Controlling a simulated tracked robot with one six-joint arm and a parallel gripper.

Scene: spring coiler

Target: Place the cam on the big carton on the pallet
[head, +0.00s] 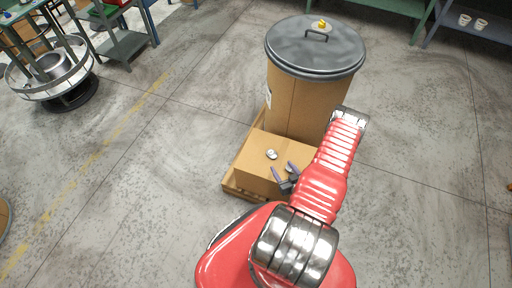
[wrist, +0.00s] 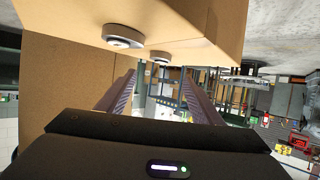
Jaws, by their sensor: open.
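The big carton (head: 262,152) sits on the wooden pallet (head: 229,187). Two small round metal pieces rest on its top: one (head: 271,154) nearer its middle, the other (head: 291,168) beside my gripper. They look alike, and I cannot tell which is the cam. The wrist view shows both, one larger and nearer (wrist: 123,37), the other (wrist: 160,57) just past the fingertips, on the carton (wrist: 185,30). My gripper (head: 284,170) is over the carton's front right part. Its fingers (wrist: 158,75) are apart with nothing clasped between them.
A tall brown drum (head: 297,105) with a grey lid (head: 315,45) stands directly behind the carton; a small yellow item (head: 321,24) is on the lid. Green benches (head: 392,8) are at the back. A round coiler stand (head: 68,82) is far left. The floor left of the pallet is clear.

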